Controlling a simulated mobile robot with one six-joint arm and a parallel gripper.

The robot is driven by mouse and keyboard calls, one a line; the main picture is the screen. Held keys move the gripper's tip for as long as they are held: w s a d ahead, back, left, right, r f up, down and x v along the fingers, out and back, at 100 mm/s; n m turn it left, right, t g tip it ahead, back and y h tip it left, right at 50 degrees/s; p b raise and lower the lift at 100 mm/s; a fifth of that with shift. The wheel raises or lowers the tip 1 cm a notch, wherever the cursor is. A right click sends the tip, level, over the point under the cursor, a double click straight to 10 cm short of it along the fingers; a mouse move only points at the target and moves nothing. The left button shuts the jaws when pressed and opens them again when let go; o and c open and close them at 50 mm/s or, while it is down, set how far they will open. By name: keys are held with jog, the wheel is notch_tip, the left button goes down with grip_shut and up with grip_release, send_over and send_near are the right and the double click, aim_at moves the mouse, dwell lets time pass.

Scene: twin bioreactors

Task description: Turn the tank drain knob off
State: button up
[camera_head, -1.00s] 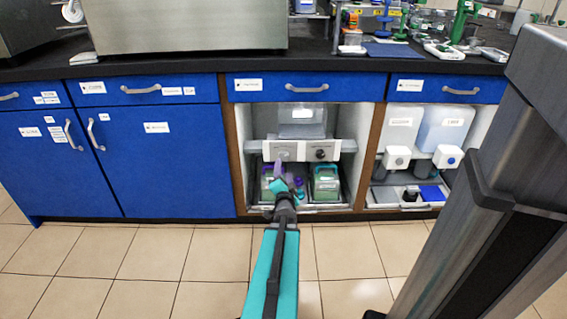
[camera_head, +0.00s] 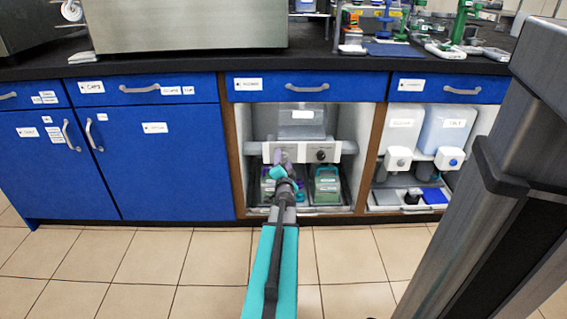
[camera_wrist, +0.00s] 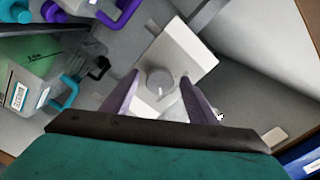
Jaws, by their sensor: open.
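A round grey knob (camera_wrist: 160,81) with a pale mark on its face sits on a white panel (camera_wrist: 188,50) in the wrist view. My gripper (camera_wrist: 159,76) is open, with one purple finger on each side of the knob; I cannot tell whether they touch it. In the head view my gripper (camera_head: 284,158) is at the left part of the white panel (camera_head: 304,147) and mostly hides the knob there. A dark knob (camera_head: 321,155) is on the panel's right part. A clear tank (camera_head: 302,118) stands above the panel.
Wooden cabinet walls (camera_head: 366,160) bound the bay. The tiled floor (camera_head: 340,255) in front is clear.

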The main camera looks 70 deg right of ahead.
jog(key=c, duration=1.1)
jog(key=shift+n, duration=0.4)
jog(key=n, duration=0.4)
jog(key=n+b, duration=0.1)
jog(key=n, duration=0.3)
jog(key=shift+s+f+n, duration=0.1)
jog(key=shift+n, duration=0.2)
jog(key=n+b, duration=0.1)
jog(key=n, duration=0.3)
jog(key=shift+d+n+b, duration=0.1)
jog(key=shift+n+b, duration=0.2)
jog(key=shift+b, duration=0.1)
jog(key=shift+s+n+b, duration=0.1)
jog(key=shift+n+b, duration=0.8)
jog(key=shift+n, duration=1.1)
